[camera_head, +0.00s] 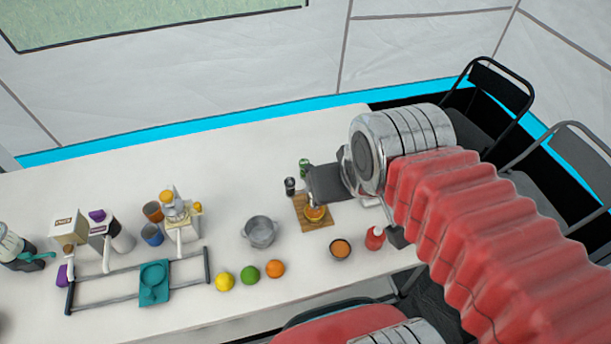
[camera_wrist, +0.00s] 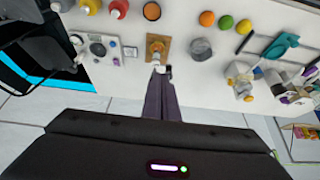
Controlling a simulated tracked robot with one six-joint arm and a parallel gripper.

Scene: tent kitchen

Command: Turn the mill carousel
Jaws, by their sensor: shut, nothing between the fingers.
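A square wooden board (camera_head: 322,226) bears a small round orange-brown piece (camera_head: 314,213); the board also shows in the wrist view (camera_wrist: 166,40). Two small upright cylinders that look like mills, one black (camera_head: 290,186) and one green (camera_head: 304,167), stand by the board's far left side. I cannot tell which of these is the mill carousel. Contact cannot be made out.
A metal pot (camera_head: 260,232) stands left of the board. A bowl with orange content (camera_head: 340,249) and a red bottle (camera_head: 374,238) stand near the front edge. A lemon (camera_head: 225,281), lime (camera_head: 250,274) and orange (camera_head: 275,269) lie in a row. My arm hides the table's right end.

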